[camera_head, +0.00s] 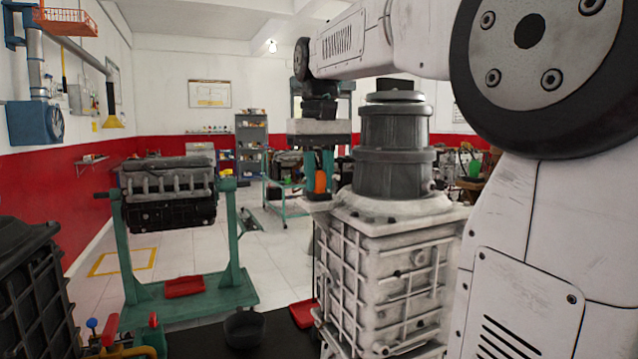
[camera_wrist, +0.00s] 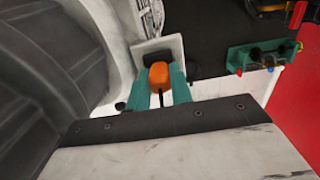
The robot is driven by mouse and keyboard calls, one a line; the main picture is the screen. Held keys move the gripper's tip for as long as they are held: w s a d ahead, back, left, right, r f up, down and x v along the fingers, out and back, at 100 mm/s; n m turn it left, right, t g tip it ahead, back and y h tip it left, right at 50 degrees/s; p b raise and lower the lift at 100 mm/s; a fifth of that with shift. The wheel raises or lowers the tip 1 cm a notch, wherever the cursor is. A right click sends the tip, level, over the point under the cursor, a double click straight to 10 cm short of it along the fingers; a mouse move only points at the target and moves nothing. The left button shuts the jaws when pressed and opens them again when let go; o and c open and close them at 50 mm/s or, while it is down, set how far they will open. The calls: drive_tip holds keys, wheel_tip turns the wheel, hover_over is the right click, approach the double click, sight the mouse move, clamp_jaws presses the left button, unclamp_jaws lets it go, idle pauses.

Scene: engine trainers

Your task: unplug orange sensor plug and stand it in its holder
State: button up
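The orange sensor plug (camera_head: 320,181) hangs between the two teal fingers of my gripper (camera_head: 319,172), at the left edge of the grey gearbox top. In the wrist view the orange plug (camera_wrist: 158,75) fills the gap between the fingertips (camera_wrist: 160,84), which appear to press on its sides. Just beyond it is a dark socket on a pale square plate (camera_wrist: 170,46). The plug is at the socket; I cannot tell whether it is seated. A teal rack with dark and blue knobs (camera_wrist: 258,56) shows at the right of the wrist view; I cannot tell whether it is the holder.
The grey gearbox (camera_head: 390,280) with its dark round top (camera_head: 393,135) stands close beside my gripper. An engine (camera_head: 168,195) on a teal stand (camera_head: 235,290) is at left. A black bucket (camera_head: 245,330) and red trays stand low down.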

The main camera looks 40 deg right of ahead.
clamp_jaws()
drive_tip(key=shift+r, duration=3)
drive_tip(key=shift+a, duration=0.1)
